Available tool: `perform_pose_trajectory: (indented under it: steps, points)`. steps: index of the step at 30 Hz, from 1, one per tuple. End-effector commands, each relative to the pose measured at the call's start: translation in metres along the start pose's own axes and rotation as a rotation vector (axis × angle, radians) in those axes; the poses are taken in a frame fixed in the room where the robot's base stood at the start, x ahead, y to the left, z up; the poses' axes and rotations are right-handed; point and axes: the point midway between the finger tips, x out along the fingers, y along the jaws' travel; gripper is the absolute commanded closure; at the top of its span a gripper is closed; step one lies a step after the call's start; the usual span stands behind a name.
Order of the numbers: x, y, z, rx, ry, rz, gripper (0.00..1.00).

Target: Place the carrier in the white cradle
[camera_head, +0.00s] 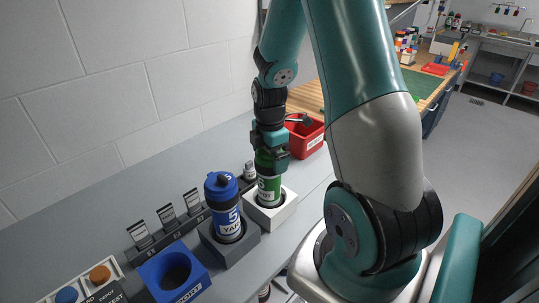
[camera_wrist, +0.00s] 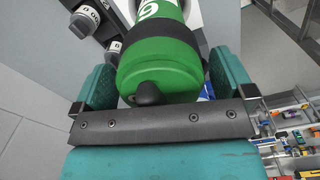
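The carrier (camera_head: 268,186) is a green cylinder with a white label and dark bands. In the head view it stands upright with its lower end in the white cradle (camera_head: 272,214); whether it rests on the bottom is hidden. My gripper (camera_head: 269,146) is at its top end, pointing down. In the wrist view the green carrier (camera_wrist: 160,65) with its black knob lies between the two teal fingers (camera_wrist: 162,80). A narrow gap shows between the carrier and the right finger; the left finger is very close to it. The fingers look open around it.
A blue carrier (camera_head: 226,208) stands in a dark grey cradle (camera_head: 229,244) to the left. A blue empty holder (camera_head: 174,272) and a row of labelled stands (camera_head: 166,217) are further left. A red bin (camera_head: 308,138) is behind the white cradle. The wall runs along the counter's back.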

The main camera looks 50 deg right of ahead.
Motion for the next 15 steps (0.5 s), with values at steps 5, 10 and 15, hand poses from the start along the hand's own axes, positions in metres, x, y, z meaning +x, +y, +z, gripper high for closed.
perform_pose_trajectory:
  steps: [5,10,15]
  points:
    - [-0.007,0.001,0.0,0.0,0.0,0.003,0.0]
    - [-0.035,0.001,0.0,0.0,-0.001,0.008,0.0]
    - [-0.074,0.001,0.0,0.0,-0.001,0.008,0.0]
